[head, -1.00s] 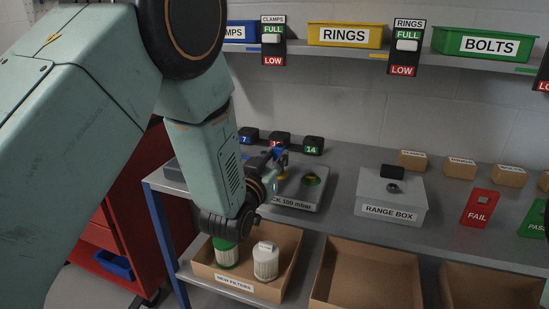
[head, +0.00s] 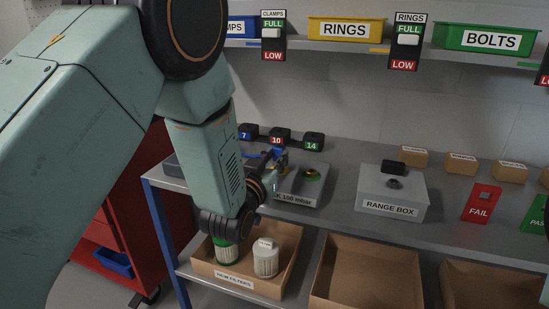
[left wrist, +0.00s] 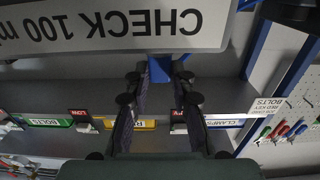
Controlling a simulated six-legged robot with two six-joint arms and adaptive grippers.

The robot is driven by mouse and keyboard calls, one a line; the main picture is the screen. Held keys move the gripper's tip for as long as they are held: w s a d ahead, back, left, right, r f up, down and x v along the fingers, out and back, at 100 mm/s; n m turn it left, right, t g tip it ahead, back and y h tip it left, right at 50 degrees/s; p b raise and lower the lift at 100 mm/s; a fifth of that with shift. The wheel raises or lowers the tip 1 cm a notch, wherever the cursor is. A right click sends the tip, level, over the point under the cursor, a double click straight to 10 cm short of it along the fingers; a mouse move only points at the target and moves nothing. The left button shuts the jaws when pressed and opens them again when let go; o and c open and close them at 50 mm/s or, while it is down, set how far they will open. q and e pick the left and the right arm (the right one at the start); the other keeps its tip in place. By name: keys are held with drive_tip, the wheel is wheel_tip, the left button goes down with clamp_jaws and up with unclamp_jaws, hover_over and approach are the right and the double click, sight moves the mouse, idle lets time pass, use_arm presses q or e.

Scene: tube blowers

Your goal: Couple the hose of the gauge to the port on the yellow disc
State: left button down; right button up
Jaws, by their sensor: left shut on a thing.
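My left gripper (head: 274,163) reaches over the bench at the left side of the grey "CHECK 100 mbar" unit (head: 310,199). It is shut on a small blue piece (left wrist: 160,68), seen between its fingertips in the left wrist view. I cannot tell whether this is the hose end. A small yellow patch (head: 283,160) shows just beside the fingers; the yellow disc and its port are not clearly visible. A green disc (head: 312,174) with a dark centre sits on the unit. The unit's label (left wrist: 110,26) is upside down in the left wrist view. My right gripper is not in view.
Blocks marked 7 (head: 248,132), 10 (head: 279,138) and 14 (head: 313,141) stand behind the unit. The range box (head: 390,190) is to its right. A carton (head: 234,280) with two filters is below. Bench between unit and range box is clear.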

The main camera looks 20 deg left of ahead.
use_arm(q)
drive_tip(key=c, duration=1.1)
unclamp_jaws()
drive_tip(key=shift+r, duration=0.1)
drive_tip(key=shift+o, duration=0.2)
drive_tip(key=s, duration=1.2)
drive_tip(key=shift+a, duration=0.3)
drive_tip(key=s+a+f+g+y, duration=0.1)
drive_tip(key=s+f+g, duration=0.35)
drive_tip(key=f, duration=0.45)
drive_tip(key=s+a+f+g, duration=0.1)
drive_tip(key=s+f+g, duration=0.35)
drive_tip(key=f, duration=0.55)
drive_tip(key=s+f+g+p, duration=0.1)
drive_tip(key=s+f+g, duration=0.2)
drive_tip(key=s, duration=0.5)
drive_tip(key=s+f+g, duration=0.3)
drive_tip(key=s+f, duration=0.2)
drive_tip(key=s, duration=0.2)
drive_tip(key=s+f+n+g+p, duration=0.1)
drive_tip(key=s+f+g, duration=0.2)
drive_tip(key=s, duration=0.5)
drive_tip(key=shift+s+a+f+p, duration=0.35)
drive_tip(key=shift+a+f, duration=0.1)
drive_tip(key=shift+f, duration=0.1)
drive_tip(key=shift+w, duration=0.1)
